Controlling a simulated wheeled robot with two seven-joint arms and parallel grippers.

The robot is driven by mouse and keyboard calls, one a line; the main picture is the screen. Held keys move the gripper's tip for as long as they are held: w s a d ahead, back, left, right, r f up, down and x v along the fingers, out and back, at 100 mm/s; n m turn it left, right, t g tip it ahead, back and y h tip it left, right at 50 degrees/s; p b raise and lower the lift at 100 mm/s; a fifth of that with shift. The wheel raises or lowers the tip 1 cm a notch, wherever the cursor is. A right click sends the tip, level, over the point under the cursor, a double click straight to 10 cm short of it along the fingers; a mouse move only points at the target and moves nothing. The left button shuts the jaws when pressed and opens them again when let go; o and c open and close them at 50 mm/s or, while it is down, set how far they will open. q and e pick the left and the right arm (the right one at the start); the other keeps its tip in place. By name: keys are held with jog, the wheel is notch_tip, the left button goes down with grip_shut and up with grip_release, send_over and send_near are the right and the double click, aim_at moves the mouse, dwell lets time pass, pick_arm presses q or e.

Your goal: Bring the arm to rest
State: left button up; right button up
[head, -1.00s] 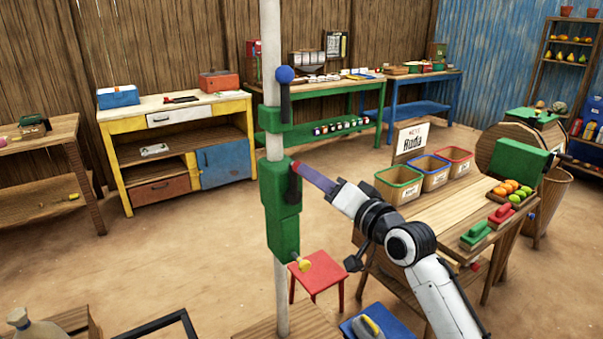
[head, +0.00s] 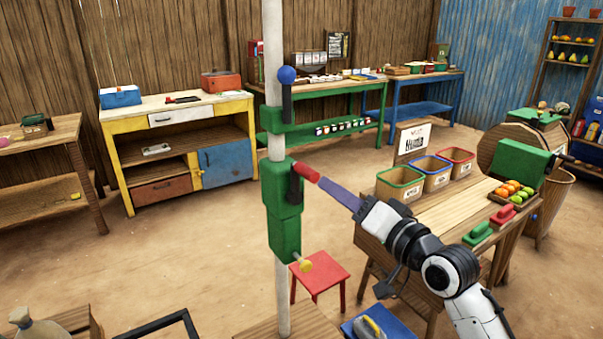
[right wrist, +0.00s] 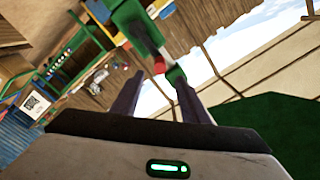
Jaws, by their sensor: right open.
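My right gripper (head: 324,184) shows in the head view with its purple-grey fingers pointing left at a red handle (head: 306,171). The handle sticks out from a green housing (head: 281,207) on a pale upright pole (head: 274,60). In the right wrist view the two fingers (right wrist: 157,76) stand apart with nothing between them. The red handle (right wrist: 159,65) shows just beyond the tips there, with the green housing (right wrist: 133,22) behind it. My left gripper is not in view.
A wooden table (head: 440,222) with a green bin (head: 400,185), a blue bin (head: 430,174) and a red bin (head: 455,162) stands right of the pole, close behind my right arm. A red stool (head: 320,272) stands below. Open floor (head: 180,260) lies left of the pole.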

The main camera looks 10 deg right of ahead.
jog(key=s+f+n+g+h, duration=0.15)
jog(key=s+f, duration=0.25)
jog(key=f, duration=1.1)
jog(key=s+a+f+n+g+h, duration=0.2)
jog(key=s+f+n+g, duration=0.3)
jog(key=s+f, duration=2.2)
jog(key=shift+s+a+f+g, duration=0.15)
jog(key=shift+s+a+g, duration=0.4)
jog(key=shift+g, duration=0.4)
jog(key=shift+w+n, duration=0.1)
jog(key=shift+n, duration=0.15)
jog(key=shift+c, duration=0.5)
